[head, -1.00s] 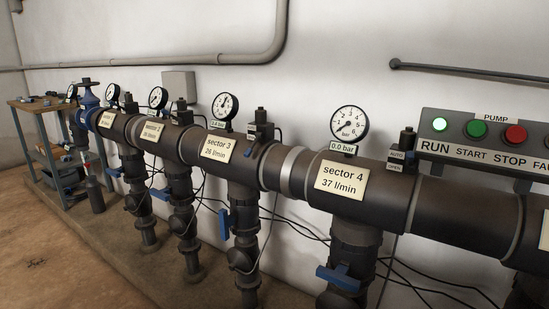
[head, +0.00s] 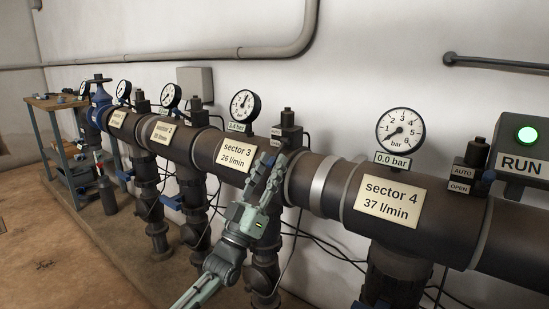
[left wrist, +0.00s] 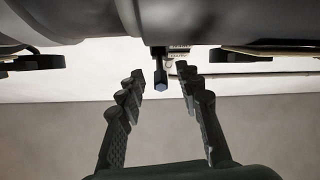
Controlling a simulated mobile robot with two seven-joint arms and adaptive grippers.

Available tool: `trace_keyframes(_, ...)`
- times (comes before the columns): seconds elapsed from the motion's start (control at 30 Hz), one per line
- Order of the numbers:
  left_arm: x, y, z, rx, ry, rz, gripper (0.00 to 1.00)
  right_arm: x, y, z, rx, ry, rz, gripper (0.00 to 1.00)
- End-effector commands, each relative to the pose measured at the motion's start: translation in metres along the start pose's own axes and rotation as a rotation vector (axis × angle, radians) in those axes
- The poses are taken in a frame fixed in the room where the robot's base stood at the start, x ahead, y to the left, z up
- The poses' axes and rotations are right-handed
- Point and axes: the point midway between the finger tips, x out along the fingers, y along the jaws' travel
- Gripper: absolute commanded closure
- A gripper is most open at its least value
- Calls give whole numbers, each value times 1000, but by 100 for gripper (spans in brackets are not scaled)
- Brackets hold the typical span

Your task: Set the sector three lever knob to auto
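The sector 3 valve unit (head: 287,132) is a dark block on the main pipe, right of the sector 3 plate (head: 236,155), which reads 26 l/min. My left gripper (head: 273,166) is in front of the pipe just below this unit and covers its lever knob in the head view. In the left wrist view, the lever knob (left wrist: 161,84) is a short dark stem with a bluish end face. It appears between the two spread fingers of my open left gripper (left wrist: 161,74), near the tips, with a gap on each side. I cannot read its setting. My right gripper is out of view.
The sector 3 gauge (head: 245,106) stands just left of the unit. To the right are the sector 4 plate (head: 388,201), its gauge (head: 400,130) and a valve unit marked AUTO and OPEN (head: 461,180). The pump box (head: 525,160) shows a lit green RUN lamp. Cables hang below the pipe.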

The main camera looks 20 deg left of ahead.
Motion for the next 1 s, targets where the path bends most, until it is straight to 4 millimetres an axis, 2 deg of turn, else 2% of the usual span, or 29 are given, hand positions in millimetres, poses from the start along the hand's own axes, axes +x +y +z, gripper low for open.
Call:
trace_keyframes(0.03,8,0,0,1,1,0,65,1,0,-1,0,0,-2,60)
trace_keyframes(0.2,19,0,1,1,-2,0,65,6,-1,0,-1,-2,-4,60)
trace_keyframes(0.47,20,0,1,1,-3,0,65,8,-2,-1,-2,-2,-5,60)
trace_keyframes(0.77,20,0,1,1,-3,0,100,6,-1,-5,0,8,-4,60)
trace_keyframes(1.0,19,0,1,1,-3,0,100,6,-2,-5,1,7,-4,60)
